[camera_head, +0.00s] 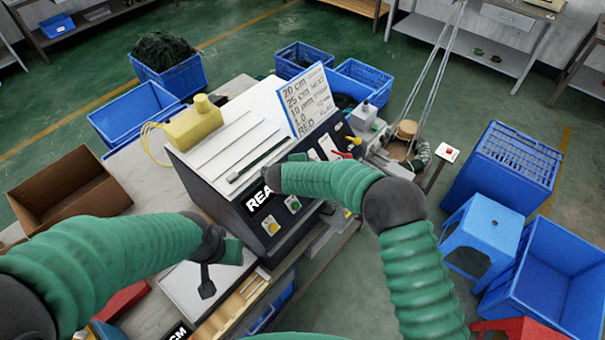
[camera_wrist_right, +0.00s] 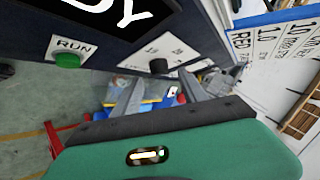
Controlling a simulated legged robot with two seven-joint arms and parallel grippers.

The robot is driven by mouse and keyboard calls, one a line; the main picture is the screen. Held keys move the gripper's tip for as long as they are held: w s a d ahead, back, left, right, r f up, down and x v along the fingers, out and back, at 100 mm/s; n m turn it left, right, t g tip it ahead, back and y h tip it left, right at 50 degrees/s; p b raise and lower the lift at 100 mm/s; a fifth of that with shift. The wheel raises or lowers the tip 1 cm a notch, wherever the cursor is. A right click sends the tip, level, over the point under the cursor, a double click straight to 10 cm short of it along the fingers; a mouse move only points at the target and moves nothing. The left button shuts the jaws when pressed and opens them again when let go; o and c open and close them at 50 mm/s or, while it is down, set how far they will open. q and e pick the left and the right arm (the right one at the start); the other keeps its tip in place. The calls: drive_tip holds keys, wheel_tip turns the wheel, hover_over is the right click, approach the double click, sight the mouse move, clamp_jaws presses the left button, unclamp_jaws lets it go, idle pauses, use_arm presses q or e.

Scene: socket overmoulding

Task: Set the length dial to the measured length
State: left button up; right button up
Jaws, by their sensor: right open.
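The dial, a small black knob (camera_wrist_right: 158,66) on a white plate with printed numbers, is on the dark machine panel in the right wrist view. Its exact setting is too small to read. My right gripper (camera_wrist_right: 158,90) is open, its two grey fingers apart just below the knob in the picture, with nothing between them. In the head view my right arm (camera_head: 330,182) covers this part of the panel. My left gripper (camera_head: 212,262) is over a pale plate at the front left; its jaws are unclear. A display ending in "CM" (camera_head: 177,333) is cut off at the bottom edge.
A green RUN button (camera_wrist_right: 68,61) sits beside the dial. A handwritten card (camera_head: 308,100) stands on the machine (camera_head: 225,140), reading 20 cm, 25 cm and other lines. A yellow device (camera_head: 192,124) and a cardboard box (camera_head: 70,198) are at left. Blue crates (camera_head: 510,165) stand at right.

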drive_tip(key=b+v, duration=0.2)
drive_tip(key=v, duration=1.1)
drive_tip(key=shift+s+a+r, duration=0.15)
drive_tip(key=shift+r, duration=0.1)
drive_tip(key=w+d+r+n+t+y+b, duration=0.25)
drive_tip(key=w+d+n+y+b, duration=0.2)
drive_tip(key=n, duration=0.35)
drive_tip(key=s+d+f+n+g+b, duration=0.1)
drive_tip(key=s+d+f+n+g, duration=0.3)
drive_tip(key=s+d+f, duration=0.3)
drive_tip(key=s+d+f+n+g+h+b, duration=0.1)
drive_tip(key=s+d+f+n+g, duration=0.3)
drive_tip(key=s+d, duration=1)
drive_tip(key=s+f+n, duration=0.1)
drive_tip(key=s+f, duration=0.2)
drive_tip(key=s, duration=0.3)
drive_tip(key=shift+s, duration=0.35)
